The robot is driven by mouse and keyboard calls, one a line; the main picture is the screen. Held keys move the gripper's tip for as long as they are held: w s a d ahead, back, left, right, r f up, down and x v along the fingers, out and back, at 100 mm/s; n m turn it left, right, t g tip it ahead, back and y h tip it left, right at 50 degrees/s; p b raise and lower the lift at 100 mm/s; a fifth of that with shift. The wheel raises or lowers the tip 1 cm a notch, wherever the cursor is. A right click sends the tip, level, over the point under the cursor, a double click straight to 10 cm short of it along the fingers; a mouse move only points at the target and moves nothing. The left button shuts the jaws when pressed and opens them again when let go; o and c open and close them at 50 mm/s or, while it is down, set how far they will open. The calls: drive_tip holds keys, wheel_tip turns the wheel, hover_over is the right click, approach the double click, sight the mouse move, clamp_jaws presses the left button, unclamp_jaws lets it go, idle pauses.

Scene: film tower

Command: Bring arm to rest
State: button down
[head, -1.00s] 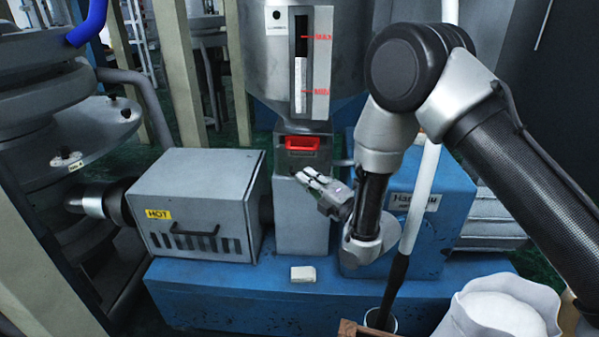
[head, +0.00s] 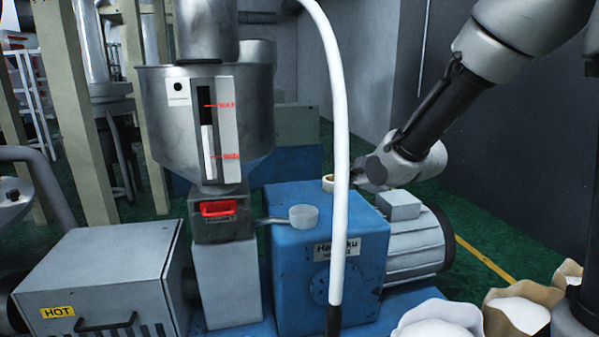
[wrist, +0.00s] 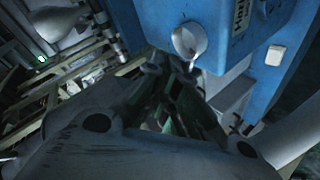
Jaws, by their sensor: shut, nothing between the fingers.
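My arm comes in from the upper right of the head view and bends down to the left. My gripper (head: 358,177) is at its end, behind or beside the white hose, above the far side of the blue machine box. Its fingers are small and partly hidden there. In the wrist view my gripper (wrist: 182,85) shows as dark fingers close together with nothing between them. I cannot tell its exact clearance from the blue box (head: 330,222).
A white hose (head: 340,130) rises in front of my gripper. A grey motor (head: 415,245) is below my arm. Open bags (head: 520,312) stand lower right. A hot grey box (head: 105,280) is lower left.

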drive_tip(key=s+d+r+m+g+h, duration=0.1)
drive_tip(key=s+d+r+m, duration=0.15)
drive_tip(key=d, duration=0.35)
drive_tip(key=s+d+r+m+h, duration=0.1)
drive_tip(key=s+d+m+h, duration=0.15)
drive_tip(key=s+d, duration=0.2)
drive_tip(key=s+d+m+g, duration=0.1)
drive_tip(key=s+d+m, duration=0.2)
drive_tip(key=s, duration=0.5)
drive_tip(key=s+d+r+m+g+h, duration=0.1)
drive_tip(key=s+d+m, duration=0.3)
drive_tip(key=s, duration=0.4)
drive_tip(key=s+d+m+g, duration=0.3)
drive_tip(key=s+d, duration=0.3)
drive_tip(key=s, duration=0.2)
drive_tip(key=shift+s+r+m+h, duration=0.15)
drive_tip(key=shift+s+m+h, duration=0.15)
drive_tip(key=shift+h, duration=0.05)
